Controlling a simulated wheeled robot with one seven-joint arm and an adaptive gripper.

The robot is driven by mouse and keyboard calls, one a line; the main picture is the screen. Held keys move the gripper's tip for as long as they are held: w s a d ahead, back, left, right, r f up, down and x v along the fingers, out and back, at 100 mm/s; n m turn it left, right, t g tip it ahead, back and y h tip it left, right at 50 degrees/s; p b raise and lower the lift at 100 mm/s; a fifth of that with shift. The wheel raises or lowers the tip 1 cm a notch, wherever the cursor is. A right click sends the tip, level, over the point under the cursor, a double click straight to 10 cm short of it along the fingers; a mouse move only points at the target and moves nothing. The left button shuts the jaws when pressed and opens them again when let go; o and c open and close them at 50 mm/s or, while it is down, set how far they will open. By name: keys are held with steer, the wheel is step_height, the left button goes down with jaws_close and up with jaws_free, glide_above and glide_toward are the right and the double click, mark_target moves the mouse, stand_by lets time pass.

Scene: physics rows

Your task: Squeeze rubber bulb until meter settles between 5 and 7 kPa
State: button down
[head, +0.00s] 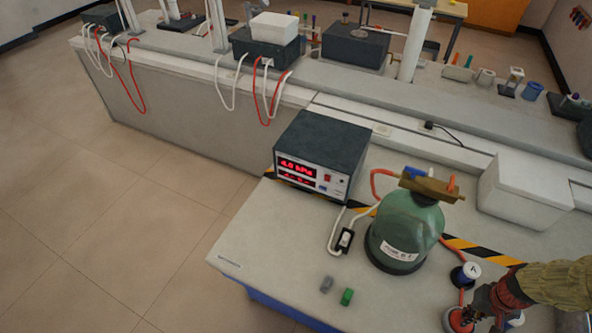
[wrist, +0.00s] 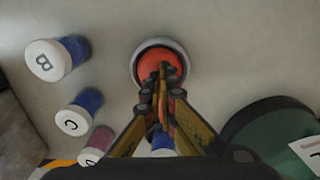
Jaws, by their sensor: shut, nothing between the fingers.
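The red rubber bulb (wrist: 150,62) sits in a pale round holder on the bench, and its edge also shows at the bottom of the head view (head: 457,320). My gripper (wrist: 163,76) is shut with its fingertips together over the bulb, hiding part of it. I cannot tell whether the tips touch or press it. The meter (head: 318,158) is a dark box with a red lit display; the top line looks like 4.0 kPa, the lower line is too blurred to read. A green bottle (head: 402,235) with a brass fitting and red hose stands right of the meter.
Blue-bodied, white-capped pieces marked B (wrist: 48,60) and C (wrist: 78,118) stand left of the bulb in the wrist view. A white box (head: 525,185) stands behind.

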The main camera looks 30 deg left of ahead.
steer(key=shift+f, duration=0.5)
steer(key=shift+r, duration=0.1)
steer(key=shift+r+p, duration=1.2)
steer(key=shift+r, duration=0.5)
steer(key=shift+f, duration=0.1)
steer(key=shift+f+b, duration=1.15)
steer(key=shift+f, duration=0.5)
steer(key=shift+r+p, duration=1.4)
steer(key=shift+r, duration=0.4)
